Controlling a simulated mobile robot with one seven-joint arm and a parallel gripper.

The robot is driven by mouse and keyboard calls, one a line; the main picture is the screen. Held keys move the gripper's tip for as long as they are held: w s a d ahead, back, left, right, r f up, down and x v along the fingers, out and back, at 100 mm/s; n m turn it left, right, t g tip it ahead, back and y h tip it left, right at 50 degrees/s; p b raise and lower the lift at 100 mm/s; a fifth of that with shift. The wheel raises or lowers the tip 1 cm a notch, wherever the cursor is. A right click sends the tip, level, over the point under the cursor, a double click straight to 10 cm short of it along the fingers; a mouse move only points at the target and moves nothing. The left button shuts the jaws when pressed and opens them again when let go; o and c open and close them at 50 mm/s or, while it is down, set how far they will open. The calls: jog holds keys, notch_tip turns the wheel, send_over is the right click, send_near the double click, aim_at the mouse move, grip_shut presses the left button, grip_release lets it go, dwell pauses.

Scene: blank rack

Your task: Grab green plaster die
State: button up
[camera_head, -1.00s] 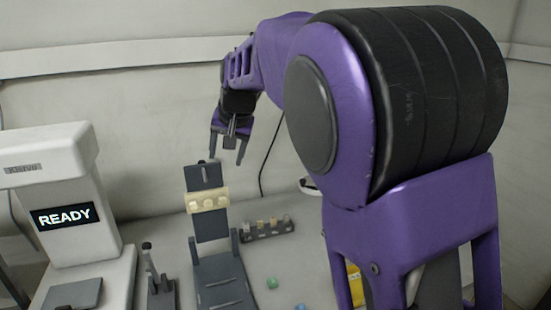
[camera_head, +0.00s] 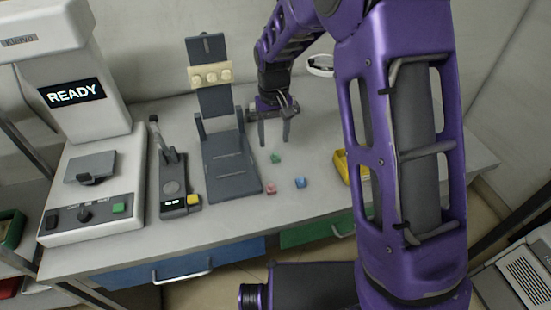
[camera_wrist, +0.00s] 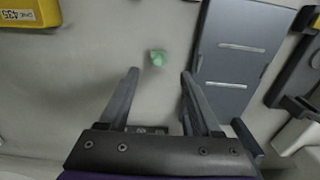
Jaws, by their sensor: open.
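The green plaster die (camera_head: 275,158) lies on the grey bench top, to the right of the dark stand. It also shows in the wrist view (camera_wrist: 158,58), in line with the gap between my fingers and beyond their tips. My gripper (camera_head: 274,142) is open and empty, pointing down, with its fingertips just above the die in the head view. In the wrist view the two fingers (camera_wrist: 160,72) are spread apart with nothing between them.
A pink die (camera_head: 271,188) and a blue die (camera_head: 301,182) lie near the green one. The dark stand (camera_head: 230,170) with a cream piece (camera_head: 211,76) rises on the left. A yellow bin (camera_head: 341,165) is at right. A machine reading READY (camera_head: 92,130) stands far left.

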aim_at(275, 153)
jog(key=f, duration=0.6)
jog(key=shift+d+f+b, duration=0.2)
jog(key=shift+f+b, duration=0.05)
jog(key=shift+b, duration=0.1)
grip_shut()
